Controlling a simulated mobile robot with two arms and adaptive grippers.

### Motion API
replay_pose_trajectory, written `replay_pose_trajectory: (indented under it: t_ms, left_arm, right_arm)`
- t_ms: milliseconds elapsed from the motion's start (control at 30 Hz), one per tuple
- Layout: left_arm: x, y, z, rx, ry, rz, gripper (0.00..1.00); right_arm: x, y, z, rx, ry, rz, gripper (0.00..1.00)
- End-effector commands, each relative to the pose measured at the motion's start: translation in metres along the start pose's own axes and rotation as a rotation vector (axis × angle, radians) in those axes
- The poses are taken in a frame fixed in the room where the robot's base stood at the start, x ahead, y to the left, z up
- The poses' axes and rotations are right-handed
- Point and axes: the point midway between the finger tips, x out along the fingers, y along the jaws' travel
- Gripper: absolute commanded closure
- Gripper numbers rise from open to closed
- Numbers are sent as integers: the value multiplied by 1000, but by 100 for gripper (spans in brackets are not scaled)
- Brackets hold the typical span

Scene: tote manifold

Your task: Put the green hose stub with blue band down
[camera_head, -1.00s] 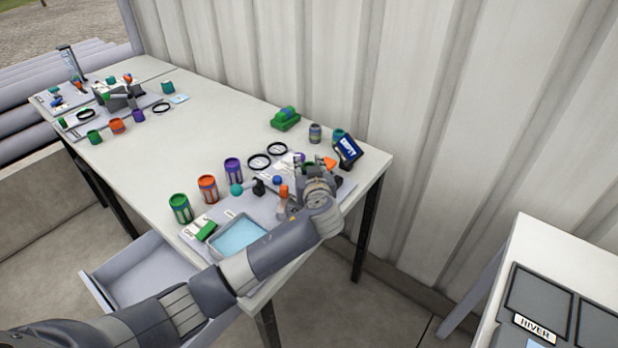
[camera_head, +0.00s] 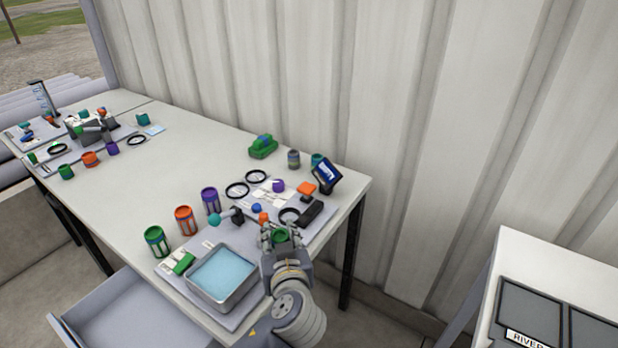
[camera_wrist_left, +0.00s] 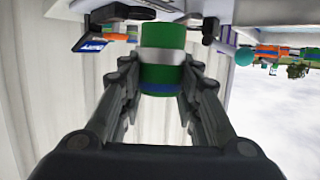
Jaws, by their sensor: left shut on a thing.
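My left gripper (camera_head: 281,236) is at the front right of the near work area on the table, just right of the water tray. It is shut on the green hose stub with blue band (camera_head: 280,237). In the left wrist view the stub (camera_wrist_left: 163,62) sits between the two fingers (camera_wrist_left: 162,80), green with a pale band in the middle and a blue band at the end nearer the palm. It appears held off the table; the head view does not show the gap clearly. My right gripper is not in view.
A metal tray of blue liquid (camera_head: 250,290) is left of the gripper. Green (camera_head: 157,241), orange (camera_head: 185,220) and purple (camera_head: 210,200) cans stand along the table's left side. A dark display (camera_head: 326,176) stands at the back right. The table's middle (camera_head: 150,170) is clear.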

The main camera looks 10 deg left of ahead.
Motion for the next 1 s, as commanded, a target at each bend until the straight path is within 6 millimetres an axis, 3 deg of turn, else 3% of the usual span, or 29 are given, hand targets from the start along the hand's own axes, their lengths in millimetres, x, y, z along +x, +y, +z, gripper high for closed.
replay_pose_trajectory:
  t_ms: [267,700,1000]
  left_arm:
    - [-20,-5,-1,-18,6,-59,97]
    - [-103,-52,-11,-121,3,-391,97]
    - [-115,-61,-13,-133,3,-444,97]
  right_arm:
    - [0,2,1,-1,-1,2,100]
    - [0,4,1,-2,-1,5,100]
    - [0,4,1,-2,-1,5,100]
